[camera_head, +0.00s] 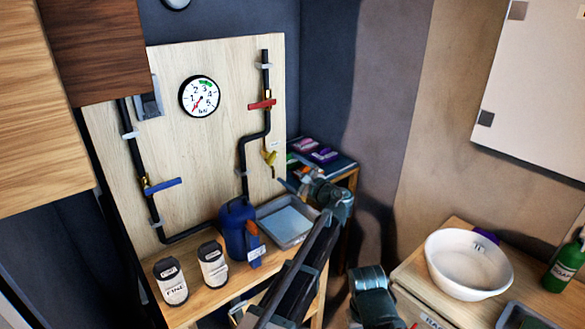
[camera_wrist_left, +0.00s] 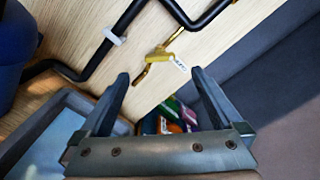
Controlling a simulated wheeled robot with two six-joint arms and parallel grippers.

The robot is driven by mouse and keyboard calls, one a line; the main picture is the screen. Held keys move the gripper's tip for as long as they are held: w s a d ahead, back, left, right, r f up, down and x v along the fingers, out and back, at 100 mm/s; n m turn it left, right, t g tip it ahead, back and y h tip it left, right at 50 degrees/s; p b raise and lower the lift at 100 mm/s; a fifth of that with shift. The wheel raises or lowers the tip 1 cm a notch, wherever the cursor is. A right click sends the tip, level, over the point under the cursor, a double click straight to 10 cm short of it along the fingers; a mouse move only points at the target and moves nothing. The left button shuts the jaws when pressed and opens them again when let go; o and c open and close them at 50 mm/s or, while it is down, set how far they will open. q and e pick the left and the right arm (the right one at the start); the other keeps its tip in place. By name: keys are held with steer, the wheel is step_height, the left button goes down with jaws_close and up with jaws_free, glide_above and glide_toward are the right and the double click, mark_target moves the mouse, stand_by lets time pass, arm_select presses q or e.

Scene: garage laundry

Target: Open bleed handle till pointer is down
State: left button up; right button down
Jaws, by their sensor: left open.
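The yellow bleed handle (camera_head: 270,158) is on the lower right of the pipe board, on a short brass outlet; it shows larger in the left wrist view (camera_wrist_left: 160,54) with a small white tag. The round pressure gauge (camera_head: 200,97) is at the board's upper middle. Its red pointer slants to the lower left, and a green band is at the top. My left gripper (camera_head: 296,180) is open and empty, just below and right of the handle, apart from it. In the left wrist view the handle lies ahead, between the open fingers (camera_wrist_left: 159,76). My right gripper is not in view.
A red lever (camera_head: 262,104) and a blue lever (camera_head: 163,186) are on the black pipes. A blue jug (camera_head: 238,230), a grey tray (camera_head: 289,221) and two canisters (camera_head: 213,265) stand below. A shelf with coloured packs (camera_head: 320,155) is behind my gripper. A white basin (camera_head: 467,265) stands at right.

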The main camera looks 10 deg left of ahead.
arm_select(q)
steer(key=shift+s+d, duration=0.15)
steer(key=c, duration=0.4)
steer(key=n, duration=0.3)
steer(key=shift+s+d, duration=0.15)
steer(key=shift+d, duration=0.2)
steer(key=c, duration=0.4)
steer(key=n, duration=0.2)
steer(key=d+n, duration=0.1)
steer(key=n, duration=0.2)
steer(key=s+n, duration=0.1)
steer(key=n, duration=0.1)
steer(key=shift+d+n, duration=0.3)
steer(key=shift+c, duration=0.4)
steer(key=n, duration=0.2)
steer(key=d+n, duration=0.1)
steer(key=n, duration=0.4)
steer(key=shift+s+d+n, duration=0.25)
steer(key=shift+s+n, duration=0.05)
steer(key=shift+s, duration=0.1)
steer(key=shift+w, duration=0.1)
